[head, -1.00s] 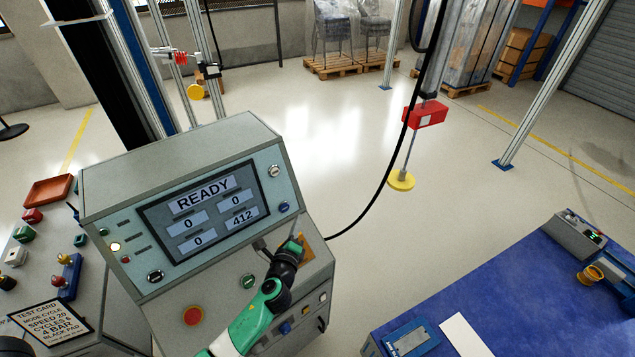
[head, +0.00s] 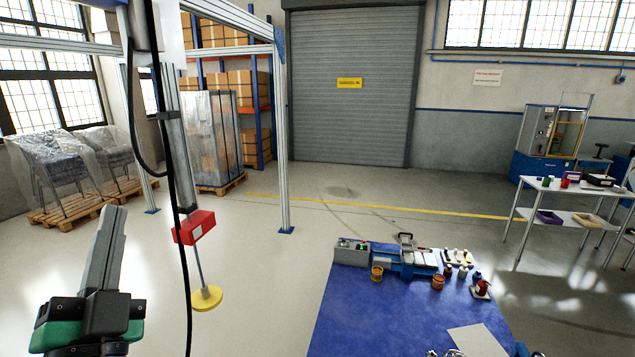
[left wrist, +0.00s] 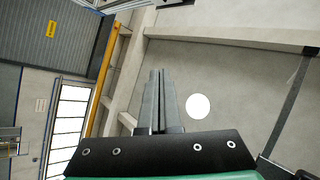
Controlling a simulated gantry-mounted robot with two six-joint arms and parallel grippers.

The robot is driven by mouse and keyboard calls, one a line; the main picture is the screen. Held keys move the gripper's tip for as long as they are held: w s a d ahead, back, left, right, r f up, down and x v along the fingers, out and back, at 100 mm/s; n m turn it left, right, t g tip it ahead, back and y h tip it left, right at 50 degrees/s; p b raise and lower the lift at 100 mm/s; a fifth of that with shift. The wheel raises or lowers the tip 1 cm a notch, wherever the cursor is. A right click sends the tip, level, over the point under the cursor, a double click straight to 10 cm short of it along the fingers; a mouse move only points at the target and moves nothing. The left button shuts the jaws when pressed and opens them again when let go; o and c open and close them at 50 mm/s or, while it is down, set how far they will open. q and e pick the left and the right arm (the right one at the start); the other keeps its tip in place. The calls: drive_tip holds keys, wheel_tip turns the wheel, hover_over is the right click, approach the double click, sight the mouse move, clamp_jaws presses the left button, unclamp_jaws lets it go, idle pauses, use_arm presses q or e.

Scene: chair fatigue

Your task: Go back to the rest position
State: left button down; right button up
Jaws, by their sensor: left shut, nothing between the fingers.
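My left gripper (head: 113,212) stands upright at the lower left of the head view, its grey fingers together and pointing up. It is shut and empty, held clear of everything, to the left of the hanging red block. In the left wrist view its closed fingers (left wrist: 155,74) point at the upper walls and ceiling, with nothing between them. My right gripper does not show.
A red block (head: 194,227) on a rod with a yellow pad (head: 206,298) hangs beside a black cable (head: 180,230). A blue-topped table (head: 350,310) with several tools stands to the right. A frame post (head: 282,140) rises behind. Open floor lies between.

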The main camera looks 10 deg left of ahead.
use_arm(q)
drive_tip(key=s+d+r+n+t+h, duration=0.3)
drive_tip(key=s+d+r+t+h, duration=0.2)
drive_tip(key=s+d+r+h, duration=0.5)
wheel_tip(320, 180, up, 24)
drive_tip(key=h+p, duration=0.1)
drive_tip(key=p, duration=2.3)
drive_tip(key=shift+a+n+h+p, duration=0.25)
drive_tip(key=shift+n+h+p, duration=0.05)
drive_tip(key=shift+n+p, duration=0.1)
drive_tip(key=shift+r, duration=0.1)
